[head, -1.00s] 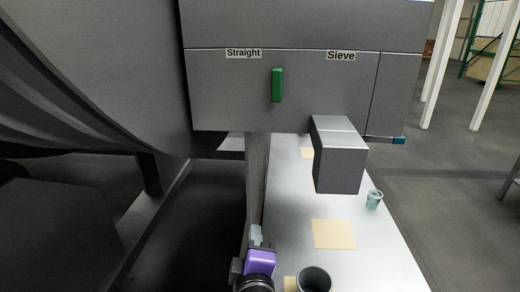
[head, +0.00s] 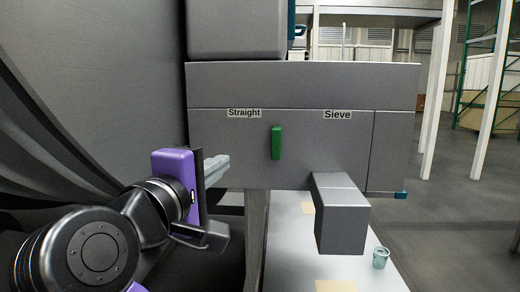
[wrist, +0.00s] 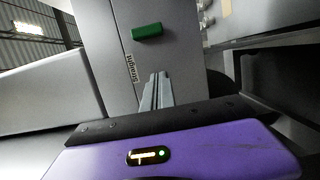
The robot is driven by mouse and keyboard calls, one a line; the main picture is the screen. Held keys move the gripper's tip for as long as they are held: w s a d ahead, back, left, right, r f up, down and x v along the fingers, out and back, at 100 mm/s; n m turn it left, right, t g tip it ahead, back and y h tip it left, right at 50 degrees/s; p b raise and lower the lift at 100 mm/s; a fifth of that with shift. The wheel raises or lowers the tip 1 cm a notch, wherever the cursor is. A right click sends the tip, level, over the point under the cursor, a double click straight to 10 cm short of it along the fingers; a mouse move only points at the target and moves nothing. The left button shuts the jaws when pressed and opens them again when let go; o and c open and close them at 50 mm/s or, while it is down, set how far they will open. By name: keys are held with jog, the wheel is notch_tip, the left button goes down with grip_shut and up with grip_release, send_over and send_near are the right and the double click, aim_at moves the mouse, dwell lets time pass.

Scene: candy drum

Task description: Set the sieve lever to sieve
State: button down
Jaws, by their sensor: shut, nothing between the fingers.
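The green sieve lever (head: 276,142) stands upright on the grey front panel, between the "Straight" label (head: 244,113) and the "Sieve" label (head: 337,115). It also shows in the wrist view (wrist: 147,31), with the "Straight" label (wrist: 132,68) below it there. My gripper (head: 222,165) is left of the lever and a little lower, apart from it, with its fingers pointing right. In the wrist view the fingers (wrist: 157,88) are together and empty.
A grey box-shaped chute (head: 341,218) juts out below the panel on the right. A light table (head: 290,225) lies beneath with a small cup (head: 380,257). The big drum (head: 100,70) fills the left. The space before the panel is clear.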

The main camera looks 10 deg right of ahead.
aim_at(276, 143)
jog(key=shift+s+r, duration=0.15)
jog(key=shift+r, duration=0.35)
jog(key=p+x, duration=0.1)
jog(key=x, duration=0.8)
jog(key=shift+d+p, duration=0.1)
jog(key=shift+p, duration=0.3)
jog(key=d, duration=0.3)
jog(key=shift+p, duration=0.35)
jog(key=shift+d, duration=0.55)
jog(key=d+p, duration=0.1)
jog(key=d, duration=0.1)
jog(key=d+p, duration=0.1)
jog(key=d, duration=0.1)
jog(key=s+d+p, duration=0.1)
jog(key=d, duration=0.2)
jog(key=shift+s, duration=0.1)
jog(key=shift+s+d, duration=0.1)
jog(key=shift+d, duration=0.2)
